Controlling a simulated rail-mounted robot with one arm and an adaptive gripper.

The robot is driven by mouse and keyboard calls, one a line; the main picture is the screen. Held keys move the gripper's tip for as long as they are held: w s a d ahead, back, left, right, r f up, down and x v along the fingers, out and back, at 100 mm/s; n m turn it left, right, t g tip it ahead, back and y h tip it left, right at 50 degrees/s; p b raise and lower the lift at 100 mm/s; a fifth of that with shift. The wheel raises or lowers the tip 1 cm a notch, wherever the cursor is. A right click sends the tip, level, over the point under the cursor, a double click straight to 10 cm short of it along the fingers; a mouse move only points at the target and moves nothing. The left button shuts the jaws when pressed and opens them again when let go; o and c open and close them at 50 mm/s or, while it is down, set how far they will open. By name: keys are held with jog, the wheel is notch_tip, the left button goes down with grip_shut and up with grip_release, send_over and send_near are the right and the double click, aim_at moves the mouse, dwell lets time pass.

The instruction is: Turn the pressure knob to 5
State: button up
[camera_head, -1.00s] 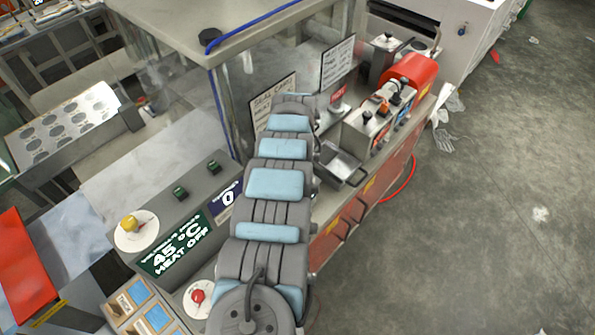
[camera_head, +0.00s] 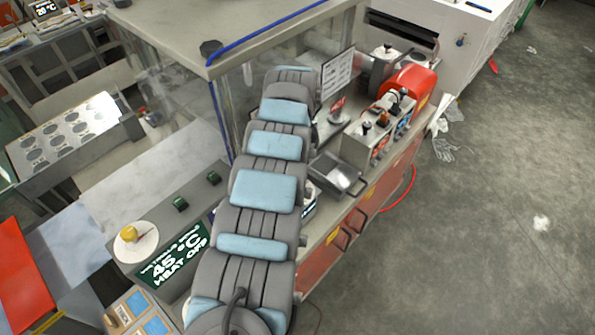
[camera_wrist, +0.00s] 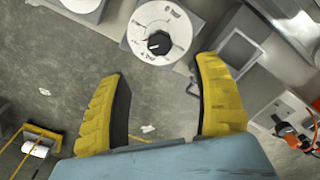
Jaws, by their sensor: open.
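A black knob (camera_wrist: 159,42) sits at the middle of a round white dial (camera_wrist: 178,25) in the wrist view. The dial has small dark lettering that I cannot read clearly, so I cannot confirm that it is the pressure knob. My gripper (camera_wrist: 160,69) has two yellow fingers spread wide, with nothing between them. The knob lies beyond the fingertips, roughly centred between them and apart from them. In the head view my arm hides the gripper, and I cannot pick out this black knob there.
A clear-walled cabinet (camera_head: 225,115) stands close to my arm. A metal tray (camera_head: 338,176) and a red-topped machine (camera_head: 410,82) stand to its right. Open floor (camera_head: 490,220) lies at right.

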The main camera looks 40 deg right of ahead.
jog(key=shift+r, duration=1)
